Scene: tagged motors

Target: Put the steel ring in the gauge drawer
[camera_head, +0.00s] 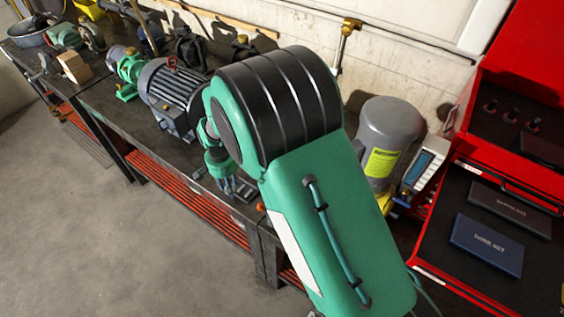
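My green arm fills the middle of the view and hides part of the bench. My gripper (236,188) is low over the bench's front edge, just left of the arm. It is small and partly covered, so I cannot tell whether its fingers are open or shut. I cannot make out a steel ring; it may be hidden by the arm or too small. An open red drawer (447,279) at the lower right has a dark lining and holds a blue case (487,246) and a dark case (510,209). I cannot read a label naming it the gauge drawer.
A grey motor (176,94) and a green pump (129,72) stand on the bench left of my gripper. A grey canister (388,135) with a yellow label and a boxed instrument (425,165) stand between arm and drawer. The drawer's near part is bare.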

